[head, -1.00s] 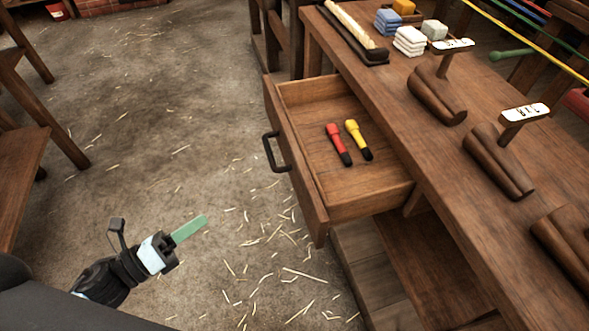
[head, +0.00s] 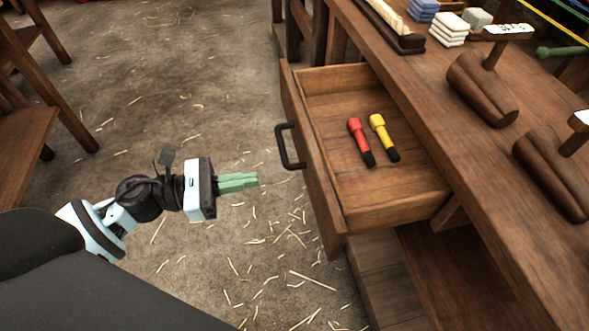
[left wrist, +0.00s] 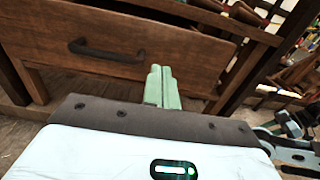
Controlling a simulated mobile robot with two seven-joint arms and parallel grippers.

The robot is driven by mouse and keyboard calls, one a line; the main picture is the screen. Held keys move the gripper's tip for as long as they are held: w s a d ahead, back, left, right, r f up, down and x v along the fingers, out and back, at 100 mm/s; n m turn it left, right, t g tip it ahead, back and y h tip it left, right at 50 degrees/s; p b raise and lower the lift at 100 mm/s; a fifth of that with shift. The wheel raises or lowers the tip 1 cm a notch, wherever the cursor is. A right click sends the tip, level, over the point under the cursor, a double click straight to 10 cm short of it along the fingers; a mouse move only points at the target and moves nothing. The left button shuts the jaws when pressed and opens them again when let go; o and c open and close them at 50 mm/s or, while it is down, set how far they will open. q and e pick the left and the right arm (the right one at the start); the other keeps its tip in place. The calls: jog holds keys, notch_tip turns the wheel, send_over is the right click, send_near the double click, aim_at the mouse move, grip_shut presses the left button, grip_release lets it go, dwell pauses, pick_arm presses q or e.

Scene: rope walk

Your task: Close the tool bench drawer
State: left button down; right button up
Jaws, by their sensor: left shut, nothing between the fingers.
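The tool bench drawer (head: 315,170) is pulled well out of the wooden tool bench (head: 447,165). Its black handle (head: 287,147) is on the front panel, facing left. A red-handled tool (head: 361,141) and a yellow-handled tool (head: 384,137) lie inside. My left gripper (head: 255,180) is shut and empty, its green fingers pointing at the drawer front from the left, a short way apart from it. In the left wrist view the fingers (left wrist: 161,78) stand before the drawer front (left wrist: 185,62), to the right of the handle (left wrist: 105,51). My right gripper is not in view.
The bench top holds wooden cone-shaped blocks (head: 482,88), white folded bundles (head: 449,30) and a dark tray (head: 393,28). A wooden stool or table (head: 22,135) stands at left. The floor (head: 200,100) between is open, with scattered straw.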

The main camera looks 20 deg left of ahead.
aim_at(310, 170)
pick_arm(q)
jog(key=x, duration=0.8)
jog(key=shift+w+d+p, duration=0.1)
jog(key=shift+w+p, duration=0.05)
jog(key=shift+p, duration=0.2)
jog(key=shift+x, duration=0.8)
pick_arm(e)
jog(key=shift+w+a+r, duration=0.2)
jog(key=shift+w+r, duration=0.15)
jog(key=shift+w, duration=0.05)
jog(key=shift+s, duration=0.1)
pick_arm(q)
jog(key=shift+w+d, duration=0.15)
jog(key=shift+d, duration=0.1)
jog(key=x, duration=1)
jog(key=shift+d+r, duration=0.1)
jog(key=b+x, duration=0.1)
jog(key=x, duration=0.8)
jog(key=shift+w+d, duration=0.15)
jog(key=shift+w, duration=0.05)
jog(key=shift+w+d, duration=0.25)
jog(key=shift+d, duration=0.1)
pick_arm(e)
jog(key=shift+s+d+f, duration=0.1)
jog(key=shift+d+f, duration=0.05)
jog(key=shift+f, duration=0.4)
